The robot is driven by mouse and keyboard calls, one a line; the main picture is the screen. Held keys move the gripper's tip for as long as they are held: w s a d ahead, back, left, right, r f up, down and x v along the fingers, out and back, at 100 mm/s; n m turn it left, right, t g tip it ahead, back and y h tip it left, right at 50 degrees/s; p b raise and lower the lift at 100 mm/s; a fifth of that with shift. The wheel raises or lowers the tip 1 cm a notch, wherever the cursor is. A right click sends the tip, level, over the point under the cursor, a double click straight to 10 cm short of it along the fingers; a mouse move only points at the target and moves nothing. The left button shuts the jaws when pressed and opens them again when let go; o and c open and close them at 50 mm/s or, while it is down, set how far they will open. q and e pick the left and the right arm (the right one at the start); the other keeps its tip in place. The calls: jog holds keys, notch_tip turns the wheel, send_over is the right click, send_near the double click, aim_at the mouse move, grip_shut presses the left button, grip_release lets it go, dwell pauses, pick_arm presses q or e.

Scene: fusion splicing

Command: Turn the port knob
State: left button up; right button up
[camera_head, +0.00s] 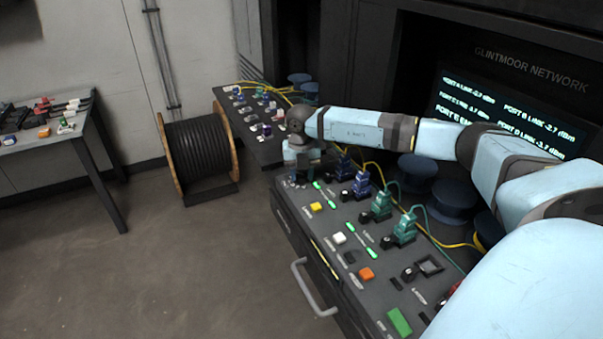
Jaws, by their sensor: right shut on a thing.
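My right arm reaches in from the right over the console (330,262). Its right gripper (308,176) points down at the console's far end and is shut on a port knob there, which the gripper mostly hides. The knob's angle cannot be told. Other black port knobs (387,242) stand free further along the panel, beside blue connectors (362,186) and green connectors (404,228). My left gripper is not in view.
Yellow and green cables run behind the connectors. A dark screen (510,115) lists port readings. A cable drum (198,150) stands on the floor, with a tool table (50,135) at left. A drawer handle (309,290) sticks out of the console front.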

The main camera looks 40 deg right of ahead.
aim_at(301, 175)
jog(key=n, duration=0.6)
jog(key=shift+n+b, duration=0.3)
jog(key=shift+b, duration=0.05)
jog(key=n+b, duration=0.1)
jog(key=n, duration=0.5)
jog(key=shift+n, duration=0.3)
jog(key=o, duration=0.9)
jog(key=shift+r, duration=0.1)
notch_tip(301, 175, up, 14)
jog(key=shift+f, duration=0.1)
jog(key=shift+a+f, duration=0.1)
dwell(0.3)
